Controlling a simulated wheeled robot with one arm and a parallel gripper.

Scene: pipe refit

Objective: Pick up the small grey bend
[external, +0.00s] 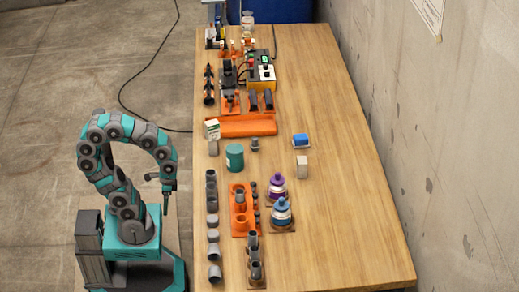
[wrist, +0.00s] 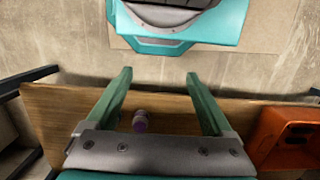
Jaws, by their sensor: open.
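Several grey pipe fittings stand in a row along the table's left edge in the external view, among them a grey piece (external: 214,271) at the near end and another (external: 211,176) at the far end. They are too small for me to tell which is the small grey bend. My gripper (external: 166,206) hangs pointing down just left of the table edge, beside this row and apart from it. In the wrist view my gripper (wrist: 158,75) is open, its two green fingers wide apart with nothing held between them. No grey bend can be made out there.
An orange rack (external: 239,222) with grey fittings stands right of the row. Purple (external: 277,187) and blue (external: 282,212) bottles stand beyond it. A teal can (external: 235,157) and an orange tray (external: 240,126) are farther back. The table's right side is clear.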

